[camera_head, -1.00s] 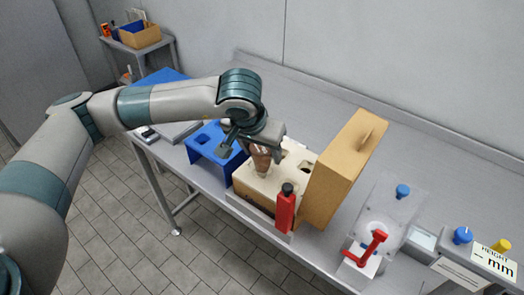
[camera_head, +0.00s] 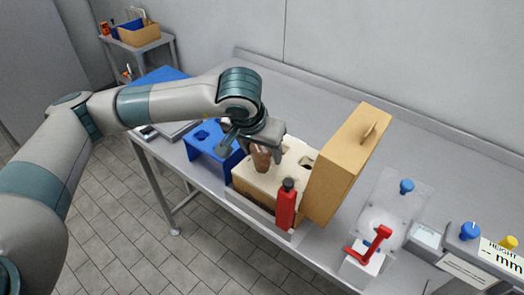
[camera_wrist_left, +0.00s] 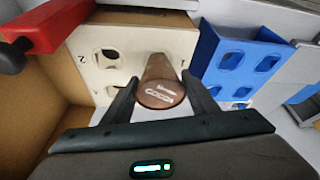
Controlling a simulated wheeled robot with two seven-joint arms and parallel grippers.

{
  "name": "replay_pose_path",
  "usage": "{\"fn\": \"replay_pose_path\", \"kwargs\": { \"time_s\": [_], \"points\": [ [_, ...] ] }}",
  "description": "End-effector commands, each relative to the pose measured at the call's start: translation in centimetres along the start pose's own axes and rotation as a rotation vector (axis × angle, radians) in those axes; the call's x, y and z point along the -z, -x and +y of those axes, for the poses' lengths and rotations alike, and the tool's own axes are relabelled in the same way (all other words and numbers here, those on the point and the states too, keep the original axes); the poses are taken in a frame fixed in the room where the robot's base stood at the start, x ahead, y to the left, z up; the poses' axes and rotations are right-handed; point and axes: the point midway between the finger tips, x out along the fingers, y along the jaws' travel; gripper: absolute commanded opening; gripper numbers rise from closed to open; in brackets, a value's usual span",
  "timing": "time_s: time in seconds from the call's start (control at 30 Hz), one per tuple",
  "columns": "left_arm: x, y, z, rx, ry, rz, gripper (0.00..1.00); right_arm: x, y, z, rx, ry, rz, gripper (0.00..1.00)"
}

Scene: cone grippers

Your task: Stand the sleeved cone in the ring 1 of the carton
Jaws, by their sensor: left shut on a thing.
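The sleeved cone (camera_head: 261,158) is brown, with pale lettering on its near end in the left wrist view (camera_wrist_left: 160,94). My left gripper (camera_head: 252,150) is shut on it, with one finger on each side in the left wrist view (camera_wrist_left: 160,84). The carton (camera_head: 262,196) has a cream insert with several ring openings (camera_head: 290,163). The cone points down at the insert, near the side by the blue stand. Its lower end looks in or right at an opening, but the contact is hidden. I cannot tell which ring is ring 1. My right gripper is not in view.
The carton's open brown flap (camera_head: 345,160) rises on its right. A clear plate with a red lever (camera_head: 375,243) lies to the right. The back of the table is clear.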

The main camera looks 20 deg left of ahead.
Motion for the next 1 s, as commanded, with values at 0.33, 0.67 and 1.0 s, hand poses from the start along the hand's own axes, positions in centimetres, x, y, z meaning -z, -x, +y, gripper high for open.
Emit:
{"fn": "replay_pose_path", "kwargs": {
  "time_s": [0.33,0.67,1.0],
  "points": [
    [-0.2,-0.6,0.0,0.0,0.0,0.001,0.3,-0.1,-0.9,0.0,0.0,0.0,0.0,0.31],
    [-0.5,-1.3,-0.1,0.002,0.001,0.0,0.61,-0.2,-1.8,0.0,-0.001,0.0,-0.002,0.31],
    [-0.6,-1.4,0.0,0.001,0.0,0.0,0.75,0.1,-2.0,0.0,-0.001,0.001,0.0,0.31]
  ]
}}
